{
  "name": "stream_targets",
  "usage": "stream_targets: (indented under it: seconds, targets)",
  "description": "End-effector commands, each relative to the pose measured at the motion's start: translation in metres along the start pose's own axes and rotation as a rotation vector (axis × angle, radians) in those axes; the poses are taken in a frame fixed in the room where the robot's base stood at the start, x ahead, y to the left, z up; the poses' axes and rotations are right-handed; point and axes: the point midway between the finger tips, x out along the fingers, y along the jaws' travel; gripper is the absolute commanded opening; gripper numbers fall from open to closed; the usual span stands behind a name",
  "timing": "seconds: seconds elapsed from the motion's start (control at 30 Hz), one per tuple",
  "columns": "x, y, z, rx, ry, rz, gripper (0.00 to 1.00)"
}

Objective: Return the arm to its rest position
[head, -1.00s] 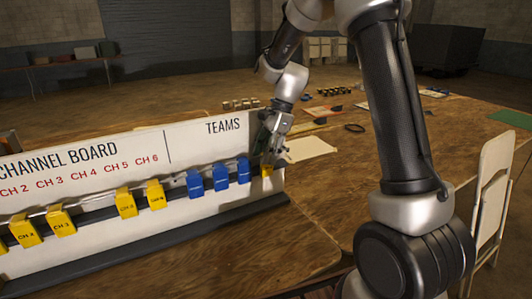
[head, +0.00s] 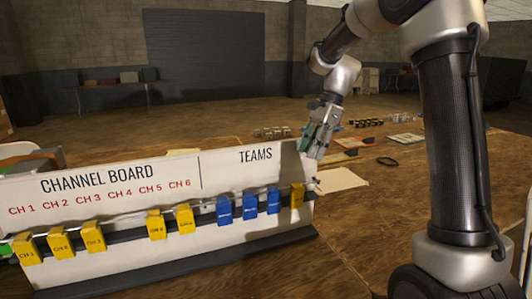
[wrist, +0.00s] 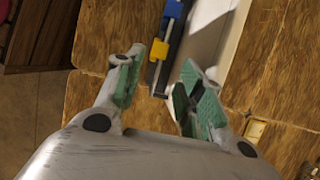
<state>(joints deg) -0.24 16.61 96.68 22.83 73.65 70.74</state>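My gripper (head: 316,145) is above and slightly behind the right end of the white channel board (head: 180,216). In the wrist view my gripper (wrist: 160,85) has its green-padded fingers spread apart with nothing between them. A yellow tag (head: 297,195) hangs at the right end of the board's rail, under TEAMS, apart from my gripper. It also shows in the wrist view as a yellow tag (wrist: 159,50) beyond the fingers. Three blue tags (head: 249,206) hang to its left. Several yellow tags (head: 92,236) hang under the CH labels.
The board stands on a wooden table (head: 345,225). A paper sheet (head: 341,180), a black ring (head: 387,161) and several small items (head: 272,132) lie behind and right of it. A white chair (head: 526,240) is at the right edge. Another table (head: 120,84) stands far back.

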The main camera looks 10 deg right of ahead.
Motion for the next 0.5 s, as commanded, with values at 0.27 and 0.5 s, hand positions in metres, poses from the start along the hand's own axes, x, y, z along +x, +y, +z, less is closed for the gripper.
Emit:
stream_targets:
  seconds: [0.27, 0.5]
  targets:
    - [-0.039, 0.067, 0.008, -0.29, 0.114, -0.068, 0.51]
    - [-0.063, 0.18, 0.004, -0.778, 0.334, -0.098, 0.51]
